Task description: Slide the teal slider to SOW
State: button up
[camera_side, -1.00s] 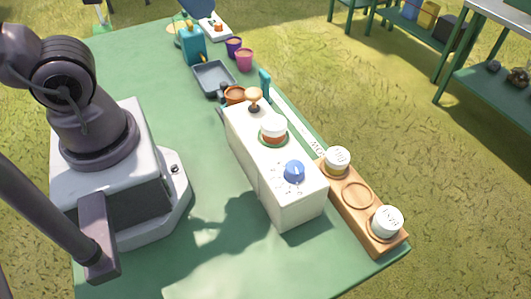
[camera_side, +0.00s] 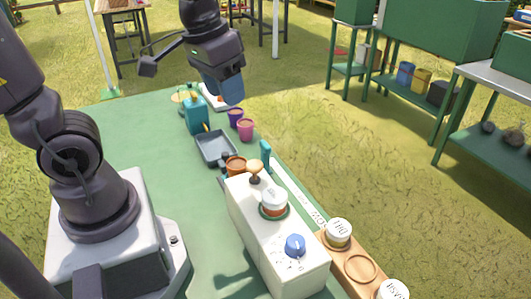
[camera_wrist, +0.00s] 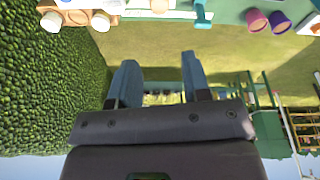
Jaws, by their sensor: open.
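The teal slider (camera_side: 265,155) stands upright at the far end of a white track (camera_side: 292,188) along the table's right edge. The word SOW (camera_side: 319,217) is printed near the track's near end. The slider also shows at the top of the wrist view (camera_wrist: 202,14). My gripper (camera_side: 230,92) is above the far end of the table, clear of the slider. In the wrist view its two blue fingers (camera_wrist: 160,75) are apart with nothing between them.
A white box (camera_side: 262,250) with a blue knob, a lidded jar and a wooden-topped handle stands left of the track. A wooden holder (camera_side: 335,260) with white-capped jars is at the near end. Purple (camera_side: 235,116) and pink (camera_side: 245,130) cups and a grey tray (camera_side: 215,148) lie beyond.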

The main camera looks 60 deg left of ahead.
aim_at(266, 144)
jog(key=w+a+f+n+g, duration=0.3)
jog(key=w+a+f+n, duration=0.75)
jog(key=w+n, duration=0.4)
jog(key=shift+n, duration=0.55)
jog(key=f, duration=0.4)
jog(key=s+f, duration=0.1)
jog(key=f, duration=0.7)
jog(key=shift+s+a, duration=0.15)
jog(key=shift+a, duration=0.25)
grip_shut()
